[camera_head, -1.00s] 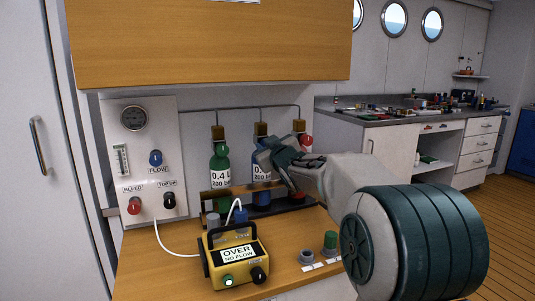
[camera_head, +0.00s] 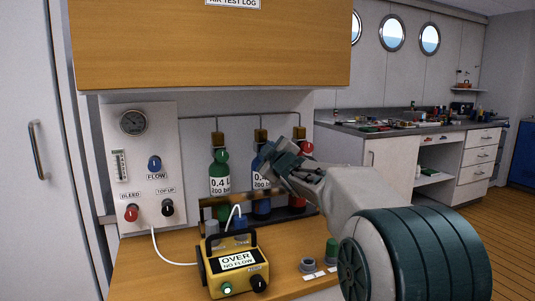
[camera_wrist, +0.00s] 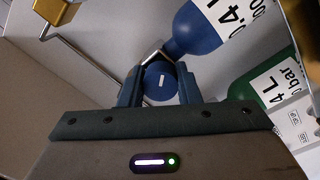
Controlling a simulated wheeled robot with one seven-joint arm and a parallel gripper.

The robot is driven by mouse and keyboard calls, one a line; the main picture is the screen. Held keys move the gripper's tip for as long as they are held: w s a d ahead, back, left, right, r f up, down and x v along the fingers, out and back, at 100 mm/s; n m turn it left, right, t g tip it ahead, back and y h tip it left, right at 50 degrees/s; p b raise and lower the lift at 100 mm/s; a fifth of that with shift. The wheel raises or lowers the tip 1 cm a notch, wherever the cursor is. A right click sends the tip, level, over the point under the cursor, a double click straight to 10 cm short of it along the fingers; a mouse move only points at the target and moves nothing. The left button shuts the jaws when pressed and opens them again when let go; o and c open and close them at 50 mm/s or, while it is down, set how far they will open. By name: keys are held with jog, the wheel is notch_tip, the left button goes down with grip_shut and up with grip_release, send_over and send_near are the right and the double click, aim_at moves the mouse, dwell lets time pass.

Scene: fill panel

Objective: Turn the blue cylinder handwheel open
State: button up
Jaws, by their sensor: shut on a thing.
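The blue cylinder (camera_head: 261,203) stands in the rack between the green and red cylinders, its upper part mostly hidden by my gripper in the head view. In the wrist view its blue shoulder (camera_wrist: 197,29) and white label show at the top. Its round blue handwheel (camera_wrist: 160,82), with a white mark on its face, sits between my two fingers. My gripper (camera_wrist: 160,88) is shut on this handwheel, one finger on each side. In the head view my gripper (camera_head: 275,156) reaches the cylinder's neck from the right.
The green cylinder (camera_head: 219,176) stands close on the left, and the red cylinder (camera_head: 298,202) on the right. A yellow meter box (camera_head: 238,266) reading OVER, NO FLOW sits on the counter in front. A panel with knobs (camera_head: 145,140) is at left; a wooden cabinet (camera_head: 200,50) hangs above.

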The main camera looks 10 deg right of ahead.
jog(key=shift+f, duration=0.1)
jog(key=o, duration=1)
jog(key=s, duration=0.4)
jog(key=s+d+p, duration=0.1)
jog(key=s, duration=0.4)
jog(key=s+d, duration=0.1)
jog(key=s, duration=0.3)
jog(key=shift+s+f+p, duration=0.15)
jog(key=shift+s+p, duration=0.2)
